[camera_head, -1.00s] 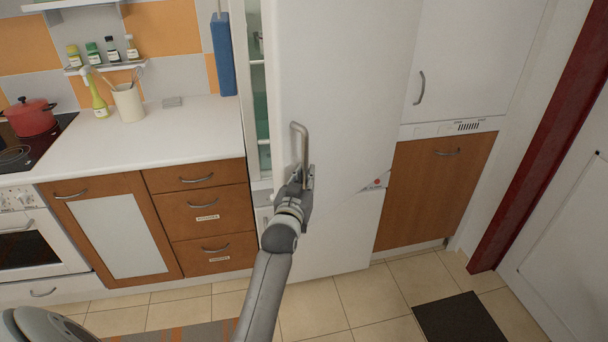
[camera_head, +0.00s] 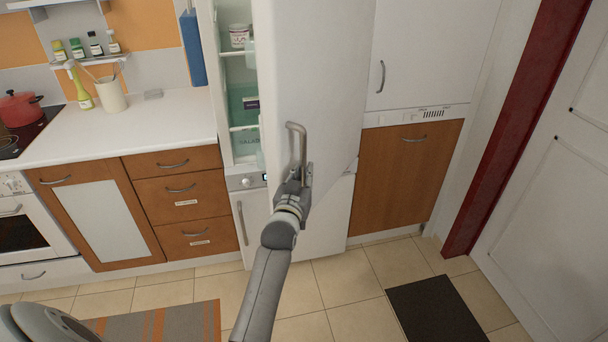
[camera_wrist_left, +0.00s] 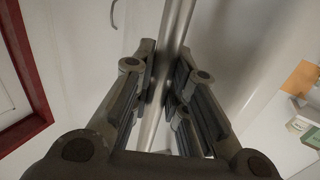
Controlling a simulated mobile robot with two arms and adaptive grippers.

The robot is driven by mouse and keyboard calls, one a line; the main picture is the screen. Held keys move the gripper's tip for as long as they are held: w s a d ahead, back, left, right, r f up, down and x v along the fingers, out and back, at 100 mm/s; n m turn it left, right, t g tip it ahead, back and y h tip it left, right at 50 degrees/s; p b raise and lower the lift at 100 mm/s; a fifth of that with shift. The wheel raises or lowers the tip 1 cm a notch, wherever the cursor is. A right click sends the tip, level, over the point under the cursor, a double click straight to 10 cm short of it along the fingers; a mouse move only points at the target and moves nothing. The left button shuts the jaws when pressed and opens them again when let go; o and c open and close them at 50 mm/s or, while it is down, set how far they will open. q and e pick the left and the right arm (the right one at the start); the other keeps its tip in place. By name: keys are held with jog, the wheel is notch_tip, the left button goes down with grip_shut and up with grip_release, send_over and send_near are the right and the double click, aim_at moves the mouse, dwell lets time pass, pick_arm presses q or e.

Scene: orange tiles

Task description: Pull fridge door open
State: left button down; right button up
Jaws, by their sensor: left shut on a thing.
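The white fridge door (camera_head: 322,70) stands part way open, with its free edge on the left. Behind that edge the fridge interior (camera_head: 240,80) shows shelves with a small tub and green drawers. A grey vertical bar handle (camera_head: 293,140) is fixed on the door. My left gripper (camera_head: 304,180) is shut on the lower part of this handle. In the left wrist view the handle bar (camera_wrist_left: 170,65) runs between the two fingers (camera_wrist_left: 160,95). My right gripper is not in view.
A white counter (camera_head: 150,125) with wooden drawers (camera_head: 180,188) stands left of the fridge. A wooden cabinet (camera_head: 405,180) is to the right. A dark mat (camera_head: 437,310) and a striped rug (camera_head: 165,325) lie on the tiled floor.

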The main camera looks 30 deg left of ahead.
pick_arm(q)
jog(key=c, duration=1.4)
grip_release()
jog(key=shift+v, duration=3.8)
jog(key=shift+a, duration=0.1)
jog(key=shift+c, duration=0.5)
